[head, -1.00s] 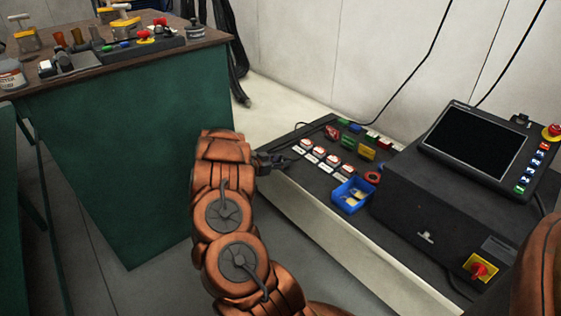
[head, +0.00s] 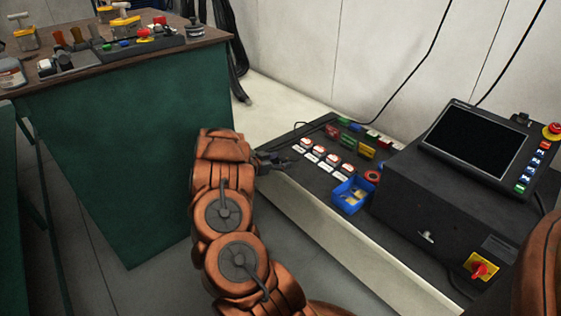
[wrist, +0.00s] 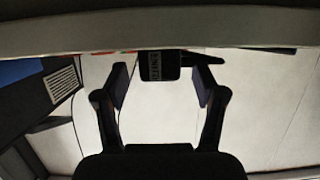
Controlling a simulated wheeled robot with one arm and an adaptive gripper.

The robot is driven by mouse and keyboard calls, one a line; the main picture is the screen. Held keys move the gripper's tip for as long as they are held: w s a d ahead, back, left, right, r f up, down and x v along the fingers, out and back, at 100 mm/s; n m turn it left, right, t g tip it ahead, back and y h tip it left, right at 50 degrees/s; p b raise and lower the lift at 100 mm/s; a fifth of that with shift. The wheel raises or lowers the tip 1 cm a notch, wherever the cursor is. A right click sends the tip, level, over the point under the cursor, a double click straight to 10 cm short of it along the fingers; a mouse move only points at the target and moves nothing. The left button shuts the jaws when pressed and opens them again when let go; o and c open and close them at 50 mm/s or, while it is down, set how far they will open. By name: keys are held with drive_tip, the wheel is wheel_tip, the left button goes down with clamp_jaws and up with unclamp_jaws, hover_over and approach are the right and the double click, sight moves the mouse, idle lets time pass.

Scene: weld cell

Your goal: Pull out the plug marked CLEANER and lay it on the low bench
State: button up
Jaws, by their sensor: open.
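My gripper (head: 274,161) is at the left end of the low bench (head: 335,228) in the head view. In the wrist view my gripper (wrist: 160,88) is open, with one finger on each side of a dark block-shaped plug (wrist: 158,66). A small pale label on it is too blurred to read, so I cannot tell whether it says CLEANER. A dark stub or lead sticks out to its right. Both fingers look apart from the plug. In the head view I cannot make out the plug near the gripper.
The bench top holds red-and-white switches (head: 333,160), coloured blocks, a blue bin (head: 352,194) and a black console with a screen (head: 475,138). A green workbench (head: 120,160) with tools stands left. Floor shows between the benches.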

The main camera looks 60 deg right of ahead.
drive_tip(key=v, duration=1.1)
drive_tip(key=shift+a, duration=0.35)
